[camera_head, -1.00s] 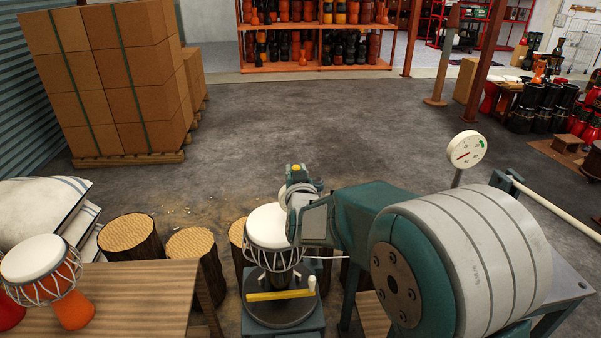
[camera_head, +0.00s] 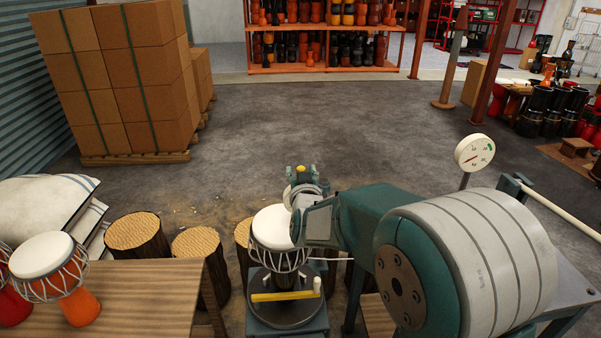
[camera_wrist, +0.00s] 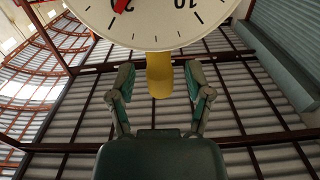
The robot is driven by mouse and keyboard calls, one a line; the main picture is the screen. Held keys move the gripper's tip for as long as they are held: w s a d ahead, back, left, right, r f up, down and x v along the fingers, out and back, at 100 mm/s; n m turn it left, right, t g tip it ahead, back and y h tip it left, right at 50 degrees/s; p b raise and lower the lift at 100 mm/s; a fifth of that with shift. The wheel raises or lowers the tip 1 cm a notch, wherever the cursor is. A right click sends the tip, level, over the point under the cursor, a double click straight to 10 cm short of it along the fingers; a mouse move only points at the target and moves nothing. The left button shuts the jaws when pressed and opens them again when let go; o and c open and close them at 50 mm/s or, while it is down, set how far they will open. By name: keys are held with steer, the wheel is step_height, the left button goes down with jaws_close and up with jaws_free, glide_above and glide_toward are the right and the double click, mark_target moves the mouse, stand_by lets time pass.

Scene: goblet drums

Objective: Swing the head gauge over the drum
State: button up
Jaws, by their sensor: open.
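In the wrist view, a white gauge dial (camera_wrist: 165,28) with a red needle fills the top, cut off by the edge. A yellow stem (camera_wrist: 160,82) shows below it. My gripper (camera_wrist: 160,67) is open, one finger on each side of the stem, with gaps visible. In the head view my gripper (camera_head: 301,172) is small, with a yellow spot between its fingers, beyond the drum. The white-headed drum (camera_head: 272,229) stands upright on a round dark plate, its right side partly hidden by my arm. The large dial is not clearly visible in the head view.
Another dial (camera_head: 474,152) stands on a post at right. A yellow bar (camera_head: 284,296) lies across the drum's stand. Log stools (camera_head: 138,232) and a wooden table (camera_head: 130,300) with a drum are at left. Stacked boxes (camera_head: 130,80) stand behind. The middle floor is clear.

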steer(key=s+d, duration=0.1)
steer(key=s, duration=1)
steer(key=shift+s+d, duration=0.3)
steer(key=shift+s, duration=0.1)
steer(key=shift+f, duration=0.1)
steer(key=s+d+g+h, duration=0.1)
steer(key=s+d+g, duration=0.3)
steer(key=s, duration=0.4)
steer(key=s+d+m+g, duration=0.1)
steer(key=s+d+g, duration=0.3)
steer(key=s+d, duration=0.3)
steer(key=s+d+f+g+h, duration=0.1)
steer(key=s+d+g, duration=0.3)
steer(key=s, duration=0.6)
steer(key=shift+s+d+m+h, duration=0.15)
steer(key=shift+d+m+h, duration=0.15)
steer(key=shift+d, duration=0.35)
